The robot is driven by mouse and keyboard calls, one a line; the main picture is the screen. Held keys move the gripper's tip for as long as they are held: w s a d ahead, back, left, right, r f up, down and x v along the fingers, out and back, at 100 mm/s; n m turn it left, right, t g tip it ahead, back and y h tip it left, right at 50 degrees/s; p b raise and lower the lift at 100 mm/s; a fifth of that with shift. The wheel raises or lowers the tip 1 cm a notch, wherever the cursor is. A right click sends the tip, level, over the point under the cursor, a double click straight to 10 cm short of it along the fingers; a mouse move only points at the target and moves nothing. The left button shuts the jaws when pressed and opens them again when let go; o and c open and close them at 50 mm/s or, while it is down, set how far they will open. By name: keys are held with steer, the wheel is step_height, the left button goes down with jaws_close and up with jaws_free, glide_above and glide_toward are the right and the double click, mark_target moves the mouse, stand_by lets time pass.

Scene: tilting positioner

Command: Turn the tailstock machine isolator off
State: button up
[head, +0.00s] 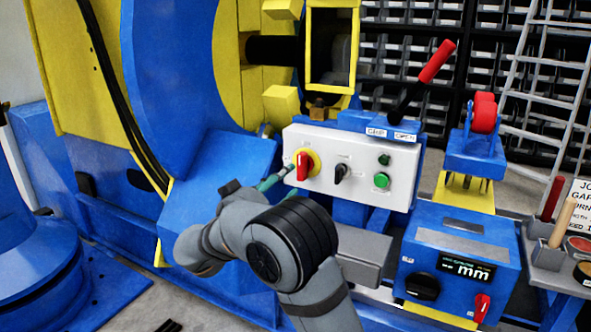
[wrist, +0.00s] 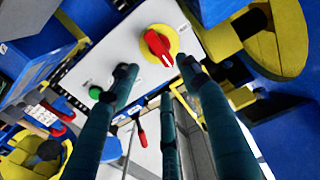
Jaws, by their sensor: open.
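A red rotary isolator knob (head: 303,165) on a yellow round plate sits at the left end of the white control box (head: 350,195). Its handle looks upright in the head view. In the wrist view the red knob (wrist: 158,46) shows just beyond and between the fingertips. My gripper (head: 274,180) is open and empty, with its teal fingers just left of the knob in the head view. In the wrist view the two fingertips of my gripper (wrist: 156,68) are spread apart; I cannot tell whether either touches the knob.
The white box also carries a black selector (head: 342,172) and green buttons (head: 381,180). A red-gripped lever (head: 437,62) rises above it. A blue box (head: 445,245) with a display and another red switch (head: 481,307) stands at right. The large blue-yellow positioner (head: 170,70) is at left.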

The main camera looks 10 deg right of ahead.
mark_target(302, 167)
steer(key=shift+m, duration=0.7)
steer(key=x, duration=1)
steer(key=shift+w+d+f, duration=0.1)
steer(key=shift+d, duration=0.05)
steer(key=c, duration=0.4)
steer(key=c, duration=0.7)
jaws_close()
